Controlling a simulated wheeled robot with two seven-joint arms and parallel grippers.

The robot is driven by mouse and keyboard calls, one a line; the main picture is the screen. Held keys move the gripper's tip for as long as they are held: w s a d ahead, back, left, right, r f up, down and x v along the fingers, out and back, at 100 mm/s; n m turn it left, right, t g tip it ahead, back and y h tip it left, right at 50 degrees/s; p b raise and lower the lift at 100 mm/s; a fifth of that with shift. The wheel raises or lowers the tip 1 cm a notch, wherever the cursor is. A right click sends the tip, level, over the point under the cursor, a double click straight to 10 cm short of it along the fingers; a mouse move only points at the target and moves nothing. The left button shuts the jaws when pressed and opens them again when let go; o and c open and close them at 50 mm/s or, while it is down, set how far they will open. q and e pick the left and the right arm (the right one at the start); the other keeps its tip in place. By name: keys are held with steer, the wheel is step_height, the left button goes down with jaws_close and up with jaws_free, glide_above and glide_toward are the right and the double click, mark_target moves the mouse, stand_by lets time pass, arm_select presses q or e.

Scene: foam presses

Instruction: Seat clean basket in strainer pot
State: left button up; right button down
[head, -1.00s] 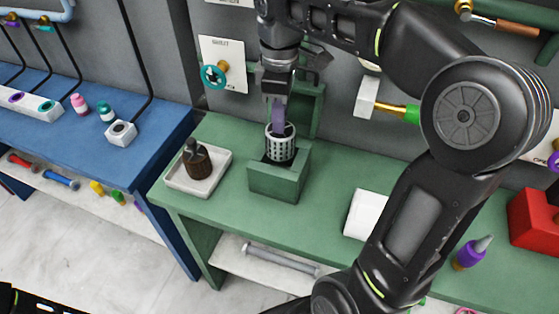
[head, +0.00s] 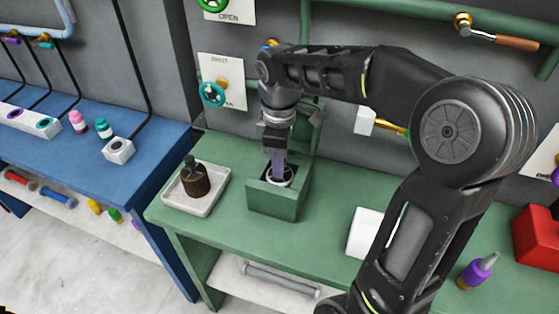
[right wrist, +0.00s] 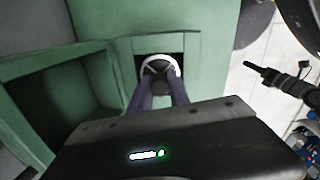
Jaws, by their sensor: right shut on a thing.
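The clean basket (head: 287,180) is a light grey perforated cup. It sits down inside the square opening of the green strainer pot (head: 274,204), with only its upper rim showing. My right gripper (head: 278,172) points down into the pot and is shut on the basket. In the right wrist view, the purple fingers meet at the middle of the basket (right wrist: 174,66), inside its white rim, within the pot's dark opening (right wrist: 138,43). The basket's lower part is hidden, so I cannot tell whether it touches the bottom. My left gripper is not in view.
A brown basket with a dark top (head: 196,180) stands on a white tray (head: 172,198) left of the pot. A white block (head: 363,231) and a purple bottle (head: 477,270) are to the right. Pipes and valves line the wall behind. Green bench is clear between pot and white block.

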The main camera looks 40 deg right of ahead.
steer(key=shift+f, duration=0.15)
steer(key=c, duration=1.2)
jaws_free()
steer(key=shift+c, duration=0.2)
